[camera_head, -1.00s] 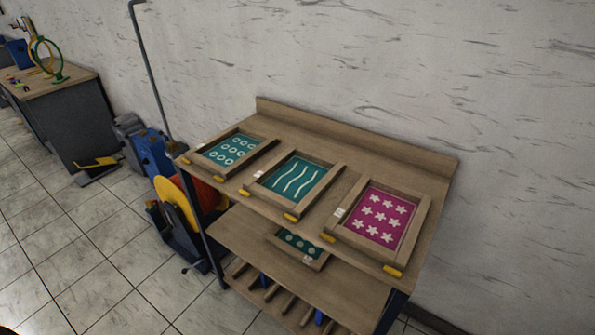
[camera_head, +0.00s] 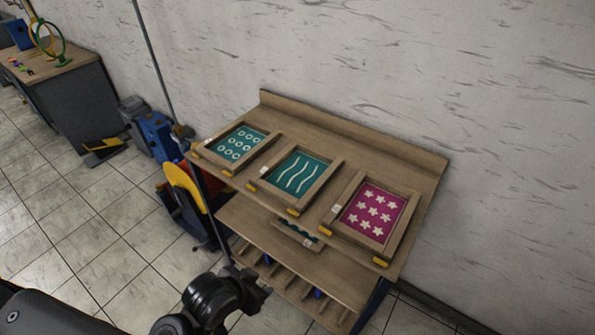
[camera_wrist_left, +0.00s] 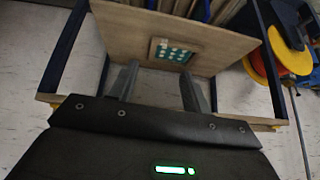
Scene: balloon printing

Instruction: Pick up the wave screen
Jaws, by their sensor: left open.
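The wave screen (camera_head: 297,175), a wooden frame around a teal sheet with white wavy lines and yellow clips at its front corners, lies in the middle of the top shelf. My left gripper (camera_head: 262,283) is at the bottom of the head view, in front of the rack and clear of the wave screen. In the left wrist view its two dark fingers (camera_wrist_left: 160,80) are spread with nothing between them. The wave screen cannot be made out there. My right gripper is out of view.
A smaller dotted screen (camera_head: 298,234) sits on the lower shelf (camera_head: 262,235). A yellow wheel (camera_head: 187,187) stands beside the rack's left end.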

